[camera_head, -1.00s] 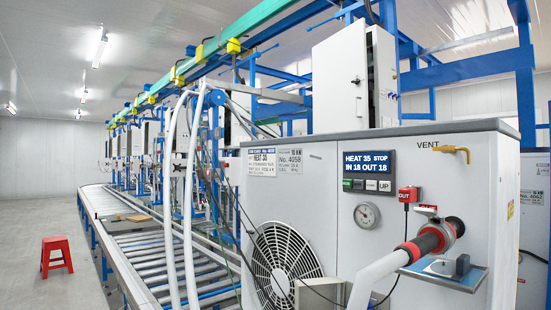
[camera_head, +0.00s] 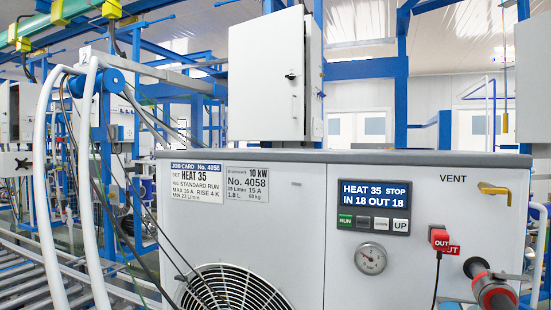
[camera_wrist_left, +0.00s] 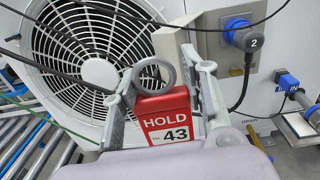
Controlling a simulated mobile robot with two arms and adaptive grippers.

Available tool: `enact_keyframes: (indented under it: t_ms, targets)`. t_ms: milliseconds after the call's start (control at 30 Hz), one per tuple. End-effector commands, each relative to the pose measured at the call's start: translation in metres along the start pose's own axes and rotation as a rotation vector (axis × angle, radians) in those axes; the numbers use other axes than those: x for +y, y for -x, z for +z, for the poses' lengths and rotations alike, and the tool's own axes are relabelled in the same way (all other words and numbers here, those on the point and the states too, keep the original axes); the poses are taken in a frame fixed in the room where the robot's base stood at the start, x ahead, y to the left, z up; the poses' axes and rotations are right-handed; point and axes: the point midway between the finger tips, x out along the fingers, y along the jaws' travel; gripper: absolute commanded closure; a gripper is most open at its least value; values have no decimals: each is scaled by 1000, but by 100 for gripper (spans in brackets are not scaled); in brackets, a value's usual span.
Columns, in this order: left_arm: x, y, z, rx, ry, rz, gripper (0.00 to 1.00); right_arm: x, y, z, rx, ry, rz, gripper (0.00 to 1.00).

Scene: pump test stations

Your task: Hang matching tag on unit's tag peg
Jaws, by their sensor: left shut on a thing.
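The unit, a white cabinet numbered 4058 (camera_head: 300,222), fills the lower middle and right of the head view. Its front has a job card, a nameplate, a display reading HEAT 35 STOP, IN 18 OUT 18, and a fan grille. My left gripper (camera_wrist_left: 170,75) shows in the wrist view, shut on a red tag (camera_wrist_left: 165,116) reading HOLD and a number beginning 43. The tag's grey ring stands up between the fingers, before the fan grille. I cannot make out a tag peg. Neither gripper shows in the head view.
A yellow vent valve (camera_head: 494,189), a gauge (camera_head: 370,260) and a red OUT plug (camera_head: 439,240) are on the unit's front. A black-and-red hose coupling (camera_head: 492,290) sticks out lower right. White hoses (camera_head: 55,190) hang left. In the wrist view, cables cross the fan grille (camera_wrist_left: 90,70).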

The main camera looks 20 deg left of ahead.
Motion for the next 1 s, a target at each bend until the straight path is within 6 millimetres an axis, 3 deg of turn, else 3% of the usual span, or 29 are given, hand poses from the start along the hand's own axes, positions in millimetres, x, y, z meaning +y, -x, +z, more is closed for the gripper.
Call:
enact_keyframes:
  t_ms: [33, 300, 500, 600, 700, 800, 1000]
  targets:
    - [0, -15, 46, -16, -2, -5, 81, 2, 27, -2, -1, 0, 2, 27]
    - [-1, -72, 196, -12, 4, -38, 81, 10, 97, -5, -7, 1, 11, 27]
    - [2, -93, 296, -7, 9, -54, 81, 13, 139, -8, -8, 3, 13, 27]
    - [4, -96, 331, -5, 10, -58, 81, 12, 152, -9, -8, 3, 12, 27]
    - [5, -97, 351, -2, 11, -61, 81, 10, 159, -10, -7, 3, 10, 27]
    - [6, -97, 360, 1, 12, -61, 81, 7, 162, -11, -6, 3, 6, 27]
    - [6, -102, 361, 2, 14, -63, 81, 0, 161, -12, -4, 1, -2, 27]
